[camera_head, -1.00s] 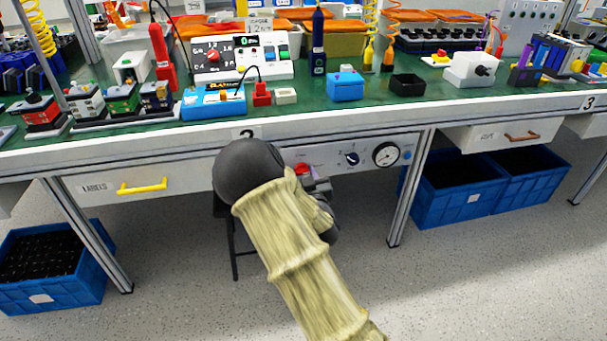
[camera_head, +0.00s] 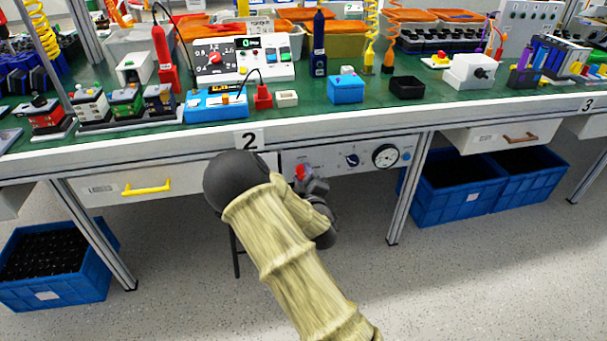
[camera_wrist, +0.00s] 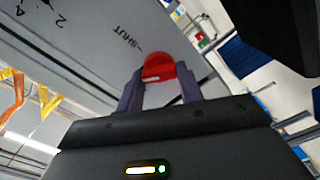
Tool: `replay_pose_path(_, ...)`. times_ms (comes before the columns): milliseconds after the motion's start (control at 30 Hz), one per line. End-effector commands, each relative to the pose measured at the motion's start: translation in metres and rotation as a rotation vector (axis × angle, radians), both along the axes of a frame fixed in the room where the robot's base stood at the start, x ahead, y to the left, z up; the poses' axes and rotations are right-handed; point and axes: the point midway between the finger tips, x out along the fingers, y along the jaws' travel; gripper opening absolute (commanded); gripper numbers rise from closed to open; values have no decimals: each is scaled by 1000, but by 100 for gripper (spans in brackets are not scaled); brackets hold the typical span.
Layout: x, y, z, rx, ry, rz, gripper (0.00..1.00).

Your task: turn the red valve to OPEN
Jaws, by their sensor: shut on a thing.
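The red valve (camera_head: 301,171) is a small red knob on the front panel (camera_head: 330,160) under the bench edge, partly hidden by my gripper in the head view. In the wrist view the red knob (camera_wrist: 159,68) sits between the two fingers of my gripper (camera_wrist: 158,85), which is shut on it. The word SHUT shows on the grey panel beside the knob in the wrist view, which looks tilted. No OPEN mark can be read.
A dark blue knob (camera_head: 352,160) and a round gauge (camera_head: 386,156) sit right of the valve on the same panel. A drawer with a yellow handle (camera_head: 147,187) is to the left. A bench leg (camera_head: 409,195) and blue crates (camera_head: 450,195) stand to the right.

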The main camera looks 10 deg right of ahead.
Motion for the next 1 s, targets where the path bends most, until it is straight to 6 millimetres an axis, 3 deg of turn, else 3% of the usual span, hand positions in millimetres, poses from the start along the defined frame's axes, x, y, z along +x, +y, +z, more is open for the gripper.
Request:
replay_pose_path(500,-1,1,-3,-444,7,2,14)
replay_pose_path(1000,-1,0,-4,-574,8,1,14)
